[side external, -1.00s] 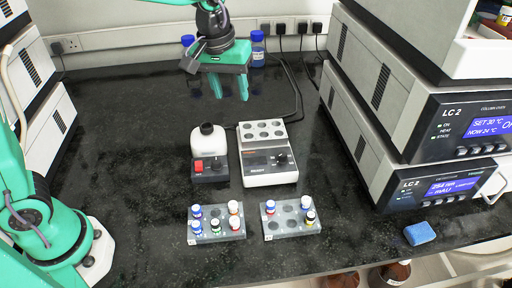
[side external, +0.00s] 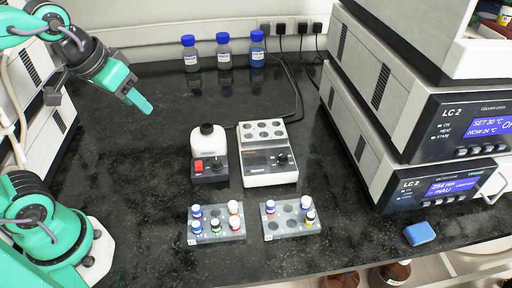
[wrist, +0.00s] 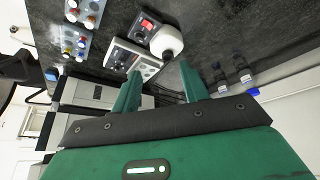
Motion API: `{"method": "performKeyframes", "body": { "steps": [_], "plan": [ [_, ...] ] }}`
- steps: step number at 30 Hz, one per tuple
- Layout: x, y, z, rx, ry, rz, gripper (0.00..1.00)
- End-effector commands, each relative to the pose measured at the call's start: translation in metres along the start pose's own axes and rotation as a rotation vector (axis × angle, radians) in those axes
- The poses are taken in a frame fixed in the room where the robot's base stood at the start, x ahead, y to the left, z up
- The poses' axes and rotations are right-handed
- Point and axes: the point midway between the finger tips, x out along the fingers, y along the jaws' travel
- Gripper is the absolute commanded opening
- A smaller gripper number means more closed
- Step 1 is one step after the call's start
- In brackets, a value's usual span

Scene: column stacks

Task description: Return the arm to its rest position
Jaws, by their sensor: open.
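My gripper (side external: 143,103) is raised above the left part of the bench in the side external view, tilted and clear of every object. In the wrist view my gripper (wrist: 160,88) shows its two green fingers spread apart with nothing between them. My arm reaches up from its base at the left edge and bends over toward the gripper.
Two vial racks (side external: 217,237) (side external: 292,234) hold several vials at the front. A white bottle on a mixer (side external: 209,172) and a grey heating block (side external: 268,178) stand behind. Blue-capped bottles (side external: 224,62) line the back, instruments (side external: 420,120) the right. A blue sponge (side external: 420,234) lies front right.

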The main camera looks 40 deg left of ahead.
Motion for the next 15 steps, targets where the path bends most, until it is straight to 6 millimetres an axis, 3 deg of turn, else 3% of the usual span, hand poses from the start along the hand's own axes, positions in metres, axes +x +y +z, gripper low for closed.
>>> {"method": "performKeyframes", "body": {
  "steps": [6, 15],
  "plan": [
    [-0.001, -0.010, 0.025, 0.046, 0.042, -0.013, 0.44],
    [0.000, -0.013, 0.031, 0.061, 0.051, -0.016, 0.44]
  ]
}}
